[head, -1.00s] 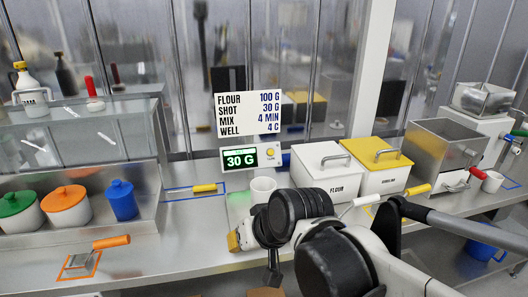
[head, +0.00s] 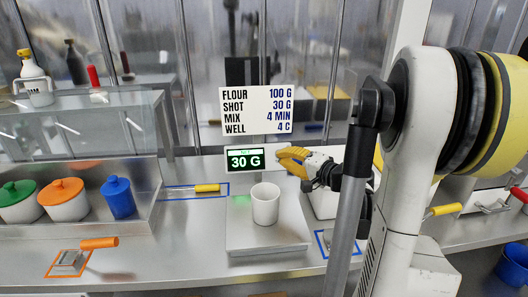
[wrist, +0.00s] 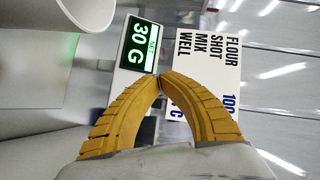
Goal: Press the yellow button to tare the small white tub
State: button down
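The small white tub (head: 265,204) stands upright on the scale's metal pan (head: 245,238); it also seems to show at the upper left of the wrist view (wrist: 88,14). Behind it, the scale's display (head: 246,160) reads 30 G in green; it also shows in the wrist view (wrist: 139,45). My gripper (head: 284,155) is just right of the display, at the scale's front panel. In the wrist view its yellow fingers (wrist: 160,80) are shut with tips together and nothing between them. The yellow button is hidden behind the fingers; I cannot tell whether they touch it.
A recipe sign (head: 255,110) stands above the display. A yellow-handled tool (head: 205,188) lies left of the scale. Green, orange and blue lidded pots (head: 119,198) stand at the left. An orange-handled scraper (head: 98,243) lies in front. My arm covers much of the right side.

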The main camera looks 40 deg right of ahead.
aim_at(271, 150)
jog(key=shift+d, duration=0.1)
dwell(0.3)
jog(key=shift+w+d+f+b, duration=0.5)
jog(key=shift+w+d+f, duration=0.15)
jog(key=shift+w, duration=0.45)
jog(key=shift+w+d+f+b, duration=0.45)
jog(key=shift+w+d+f, duration=0.2)
jog(key=shift+w, duration=0.5)
jog(key=shift+w+d+f+b, duration=0.55)
jog(key=shift+w+d, duration=0.2)
jog(key=shift+w, duration=0.35)
jog(key=shift+w+d+f, duration=0.2)
jog(key=shift+w, duration=0.15)
jog(key=shift+w+d+f+b, duration=0.15)
jog(key=shift+w+d+b, duration=0.05)
jog(key=shift+w+b, duration=0.15)
jog(key=shift+s, duration=0.1)
jog(key=shift+s+a+r, duration=0.35)
jog(key=shift+s+a, duration=0.05)
jog(key=shift+s, duration=0.2)
jog(key=shift+s, duration=0.1)
